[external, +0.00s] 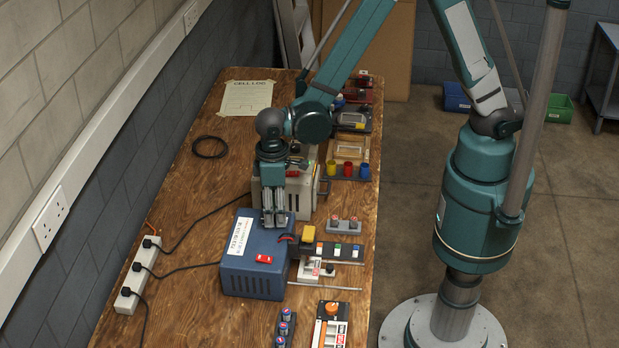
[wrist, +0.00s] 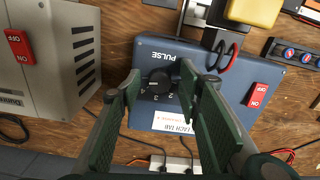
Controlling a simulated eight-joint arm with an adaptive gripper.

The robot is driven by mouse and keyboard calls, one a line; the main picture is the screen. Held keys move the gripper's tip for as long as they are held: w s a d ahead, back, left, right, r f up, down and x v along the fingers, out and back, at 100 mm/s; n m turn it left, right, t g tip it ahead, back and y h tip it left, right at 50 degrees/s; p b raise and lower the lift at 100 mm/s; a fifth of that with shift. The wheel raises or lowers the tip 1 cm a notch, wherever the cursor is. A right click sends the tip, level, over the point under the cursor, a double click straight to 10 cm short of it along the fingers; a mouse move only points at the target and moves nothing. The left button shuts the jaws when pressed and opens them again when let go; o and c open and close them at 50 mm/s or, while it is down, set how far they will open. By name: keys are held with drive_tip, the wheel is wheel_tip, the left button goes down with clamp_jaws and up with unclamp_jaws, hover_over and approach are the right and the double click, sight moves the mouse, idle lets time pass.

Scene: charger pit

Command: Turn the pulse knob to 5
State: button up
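The pulse knob (wrist: 158,83) is a round black dial on a blue box (wrist: 225,75) marked PULSE. Small numerals are printed beside it; 4, 3 and 2 can be made out, and I cannot read its setting for sure. In the external view the blue box (external: 245,284) sits on the bench, and my gripper (external: 272,222) points down over it, hiding the knob. In the wrist view my gripper (wrist: 161,82) is open, with its green fingers on either side of the knob and a gap to it. I cannot tell how far above the box the fingertips are.
A grey box (wrist: 60,90) with a red switch stands close beside the blue box. The blue box has its own red switch (external: 264,259). Several connectors and small parts line the bench's right side. A power strip (external: 128,290) with cables lies to the left.

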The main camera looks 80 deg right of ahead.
sight(275, 215)
drive_tip(key=c, duration=0.9)
drive_tip(key=shift+n+b, duration=0.5)
drive_tip(key=shift+n, duration=0.2)
drive_tip(key=o, duration=0.9)
drive_tip(key=shift+r, duration=0.15)
wheel_tip(275, 215, up, 12)
idle(0.3)
